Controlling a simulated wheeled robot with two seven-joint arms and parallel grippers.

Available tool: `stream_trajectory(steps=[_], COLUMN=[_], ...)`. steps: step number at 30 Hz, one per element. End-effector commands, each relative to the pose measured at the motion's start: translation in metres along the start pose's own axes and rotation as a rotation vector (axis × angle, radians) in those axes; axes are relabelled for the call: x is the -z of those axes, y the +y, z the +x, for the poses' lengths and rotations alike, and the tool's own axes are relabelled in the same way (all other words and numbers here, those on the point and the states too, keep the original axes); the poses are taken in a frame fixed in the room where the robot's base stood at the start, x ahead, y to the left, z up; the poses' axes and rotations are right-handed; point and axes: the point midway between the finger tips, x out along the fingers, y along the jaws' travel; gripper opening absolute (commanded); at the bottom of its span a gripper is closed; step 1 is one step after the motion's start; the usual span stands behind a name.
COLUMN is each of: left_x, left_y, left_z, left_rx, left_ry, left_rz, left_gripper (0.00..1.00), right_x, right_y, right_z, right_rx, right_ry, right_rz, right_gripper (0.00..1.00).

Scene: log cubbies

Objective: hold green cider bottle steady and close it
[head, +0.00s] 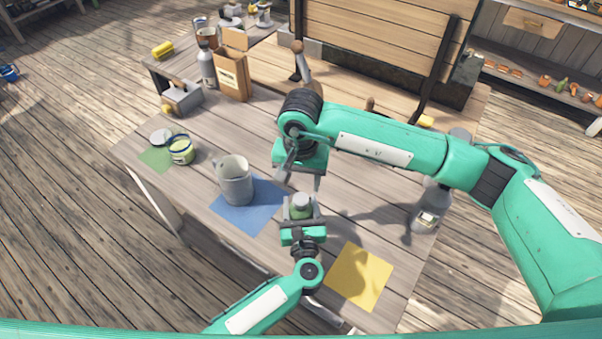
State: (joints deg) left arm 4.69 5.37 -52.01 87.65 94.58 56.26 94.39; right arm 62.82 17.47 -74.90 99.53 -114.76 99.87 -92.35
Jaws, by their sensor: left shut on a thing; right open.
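The green bottle (301,212) stands near the front edge of the wooden table, seen from above, with a round grey top (301,199). I cannot tell how tightly that top sits. My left gripper (301,216) comes in from the front and is shut on the bottle, one finger on each side. My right gripper (303,180) is open and points down just above and behind the bottle's top. Its fingers look empty, and I cannot tell if they touch the bottle. The bottle's lower part is hidden by my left gripper.
A grey pitcher (236,182) stands on a blue mat (245,217) left of the bottle. A yellow mat (358,277) lies bare at the right. An open green tin (181,150) is at the left. A grey bottle (426,216) stands at the right, partly behind my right arm.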

Motion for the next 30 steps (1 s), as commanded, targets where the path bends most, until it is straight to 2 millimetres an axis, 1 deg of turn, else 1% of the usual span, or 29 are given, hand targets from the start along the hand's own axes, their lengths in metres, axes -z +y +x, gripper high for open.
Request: stream_trajectory(steps=[1, 6, 9, 12, 16, 23, 24, 26, 30], left_x=[0.000, 0.000, 0.000, 0.000, 0.000, 0.000, 0.000, 0.000, 0.000], left_y=[0.000, 0.000, 0.000, 0.000, 0.000, 0.000, 0.000, 0.000, 0.000], left_z=[0.000, 0.000, 0.000, 0.000, 0.000, 0.000, 0.000, 0.000, 0.000], left_rx=[0.000, 0.000, 0.000, 0.000, 0.000, 0.000, 0.000, 0.000, 0.000], left_ry=[0.000, 0.000, 0.000, 0.000, 0.000, 0.000, 0.000, 0.000, 0.000], left_rz=[0.000, 0.000, 0.000, 0.000, 0.000, 0.000, 0.000, 0.000, 0.000], left_gripper=[0.00, 0.00, 0.00, 0.00, 0.00, 0.00, 0.00, 0.00, 0.00], right_x=[-0.001, -0.001, -0.001, -0.001, -0.001, 0.000, 0.000, 0.000, 0.000], right_y=[0.000, 0.000, 0.000, 0.000, 0.000, 0.000, 0.000, 0.000, 0.000], right_z=[0.010, 0.036, 0.049, 0.057, 0.061, 0.062, 0.062, 0.062, 0.062], right_rx=[-0.002, -0.001, 0.000, 0.001, 0.000, 0.001, 0.001, 0.001, 0.001], right_ry=[-0.004, -0.003, -0.003, -0.001, -0.001, -0.001, 0.000, 0.000, 0.000], right_rz=[0.001, 0.001, 0.001, 0.001, 0.001, 0.001, 0.001, 0.001, 0.001], right_gripper=[0.54, 0.54, 0.54, 0.54, 0.54, 0.54, 0.50, 0.38, 0.10])
